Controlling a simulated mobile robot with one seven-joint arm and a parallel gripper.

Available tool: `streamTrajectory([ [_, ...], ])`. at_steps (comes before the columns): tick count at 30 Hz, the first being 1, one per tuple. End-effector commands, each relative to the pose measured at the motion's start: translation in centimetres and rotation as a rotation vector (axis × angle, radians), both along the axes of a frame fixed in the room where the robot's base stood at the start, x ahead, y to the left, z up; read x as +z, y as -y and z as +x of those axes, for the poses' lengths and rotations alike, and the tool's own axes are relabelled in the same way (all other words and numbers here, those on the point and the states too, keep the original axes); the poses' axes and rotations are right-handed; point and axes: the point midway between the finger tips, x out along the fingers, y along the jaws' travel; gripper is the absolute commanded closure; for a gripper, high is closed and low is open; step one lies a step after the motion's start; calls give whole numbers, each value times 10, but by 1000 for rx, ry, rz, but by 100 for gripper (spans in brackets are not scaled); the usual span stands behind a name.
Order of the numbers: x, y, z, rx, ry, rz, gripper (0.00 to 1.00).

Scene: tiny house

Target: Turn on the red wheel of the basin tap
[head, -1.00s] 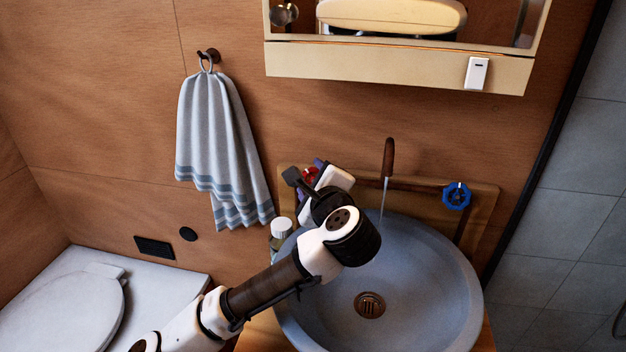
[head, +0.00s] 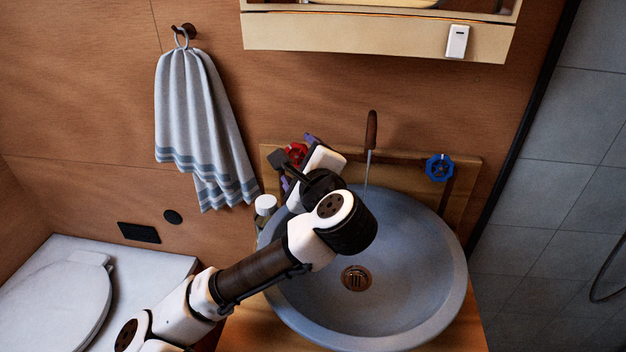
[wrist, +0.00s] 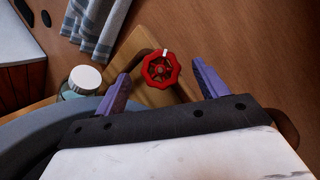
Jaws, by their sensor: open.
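The red wheel (head: 296,153) of the basin tap is on the wooden board behind the basin, partly hidden by my arm in the head view. In the wrist view the red wheel (wrist: 161,69) shows whole, with a white mark at its top edge. My gripper (wrist: 159,84) is open, with one purple finger on each side of the wheel in the picture; I cannot tell whether either finger touches it. In the head view my gripper (head: 298,160) is mostly hidden behind the wrist. A thin stream of water runs from the dark spout (head: 371,130) into the grey basin (head: 420,270).
A blue wheel (head: 439,167) is on the board to the right of the spout. A white-capped bottle (head: 265,206) stands left of the basin, close to my arm. A striped towel (head: 195,120) hangs at left. A cabinet (head: 370,32) is above.

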Motion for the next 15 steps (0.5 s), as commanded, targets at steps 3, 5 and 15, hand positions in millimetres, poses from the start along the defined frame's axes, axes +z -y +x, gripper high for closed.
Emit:
streamTrajectory([
  [3,1,6,-22,-3,5,3,28],
  [5,1,6,-23,-2,5,3,28],
  [15,5,11,-42,-2,5,4,28],
])
